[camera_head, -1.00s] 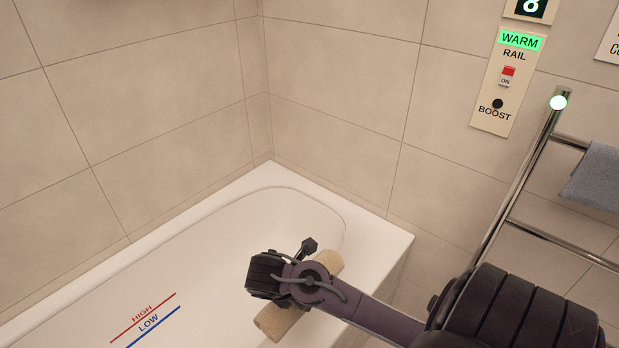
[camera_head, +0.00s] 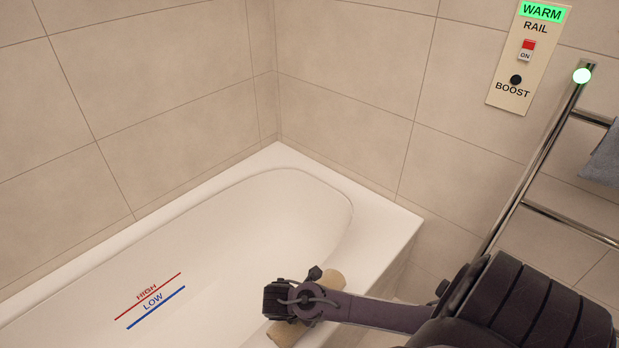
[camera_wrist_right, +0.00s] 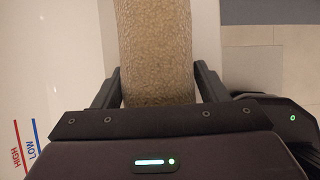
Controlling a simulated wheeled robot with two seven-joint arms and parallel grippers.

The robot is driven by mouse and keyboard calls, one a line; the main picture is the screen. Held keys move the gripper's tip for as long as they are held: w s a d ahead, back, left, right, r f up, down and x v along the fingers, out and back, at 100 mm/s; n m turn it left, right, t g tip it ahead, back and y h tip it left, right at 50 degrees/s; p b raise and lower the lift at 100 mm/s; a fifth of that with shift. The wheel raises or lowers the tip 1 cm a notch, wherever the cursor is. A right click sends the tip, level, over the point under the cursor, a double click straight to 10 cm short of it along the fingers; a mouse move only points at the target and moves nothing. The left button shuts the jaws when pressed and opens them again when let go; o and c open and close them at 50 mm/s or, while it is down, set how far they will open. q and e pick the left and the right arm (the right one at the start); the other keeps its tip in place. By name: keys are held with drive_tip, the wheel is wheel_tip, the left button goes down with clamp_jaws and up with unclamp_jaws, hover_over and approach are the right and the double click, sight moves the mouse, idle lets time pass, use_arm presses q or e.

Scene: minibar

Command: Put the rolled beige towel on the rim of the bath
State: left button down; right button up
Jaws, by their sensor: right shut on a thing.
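The rolled beige towel (camera_head: 286,334) shows at both sides of my right gripper (camera_head: 304,302) in the head view, over the near-side rim of the white bath (camera_head: 390,222). The gripper hides the towel's middle. In the right wrist view, the towel (camera_wrist_right: 156,45) lies between the two black fingers of my right gripper (camera_wrist_right: 156,85), which is shut on it. White bath surface shows beside and below the towel there. I cannot tell whether the towel touches the rim. My left gripper is not in view.
A chrome towel rail (camera_head: 530,170) with a grey towel (camera_head: 603,155) stands at the right. Red and blue level lines (camera_head: 150,302) mark the bath's inside. The far corner of the rim is clear.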

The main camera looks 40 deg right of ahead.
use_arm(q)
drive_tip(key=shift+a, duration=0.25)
use_arm(e)
drive_tip(key=shift+f, duration=0.15)
drive_tip(key=o, duration=1.1)
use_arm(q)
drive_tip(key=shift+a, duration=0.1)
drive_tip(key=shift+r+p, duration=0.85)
use_arm(e)
drive_tip(key=v, duration=1.2)
drive_tip(key=shift+r, duration=0.2)
